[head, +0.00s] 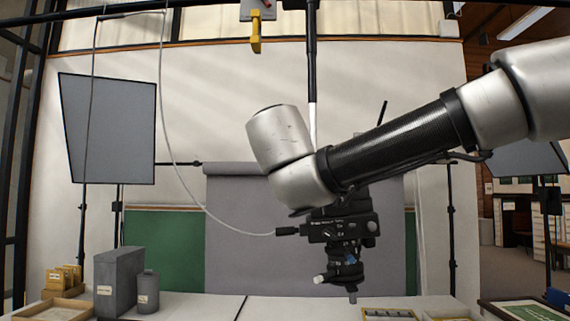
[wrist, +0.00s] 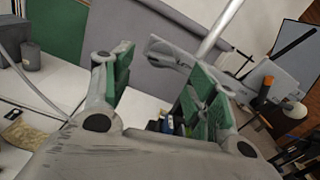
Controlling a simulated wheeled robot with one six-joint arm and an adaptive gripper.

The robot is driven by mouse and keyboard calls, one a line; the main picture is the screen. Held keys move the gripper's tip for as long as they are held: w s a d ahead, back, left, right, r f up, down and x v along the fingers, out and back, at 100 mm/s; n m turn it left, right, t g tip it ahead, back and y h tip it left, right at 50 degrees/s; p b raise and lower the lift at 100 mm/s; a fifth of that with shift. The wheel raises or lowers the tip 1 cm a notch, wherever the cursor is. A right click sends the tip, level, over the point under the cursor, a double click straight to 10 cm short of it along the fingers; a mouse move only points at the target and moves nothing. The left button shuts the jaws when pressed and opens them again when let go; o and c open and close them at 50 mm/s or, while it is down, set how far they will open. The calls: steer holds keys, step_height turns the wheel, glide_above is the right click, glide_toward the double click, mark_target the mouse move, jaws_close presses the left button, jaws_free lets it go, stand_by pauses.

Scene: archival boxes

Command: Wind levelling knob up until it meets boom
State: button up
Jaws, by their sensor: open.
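A black geared camera head (head: 340,232) with several knobs and dials hangs below my arm in the head view. A pale-tipped knob (head: 321,279) sticks out at its lower left; I cannot tell whether it is the levelling knob. A black and white vertical pole (head: 311,70) rises above, its lower part hidden by my arm; I cannot tell whether it is the boom. My gripper (wrist: 155,90) is open in the wrist view, its green-padded fingers spread wide with nothing held between them. The fingers cannot be made out in the head view.
A white cable (head: 178,170) loops down to the camera head's left side. Grey boxes (head: 118,282) and a wooden tray (head: 55,309) stand on the white table at left. A dark light panel (head: 107,128) stands behind. A yellow block (head: 256,42) hangs at the top.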

steer(key=w, duration=0.7)
steer(key=shift+w+d, duration=0.15)
steer(key=shift+d, duration=0.05)
steer(key=c, duration=1)
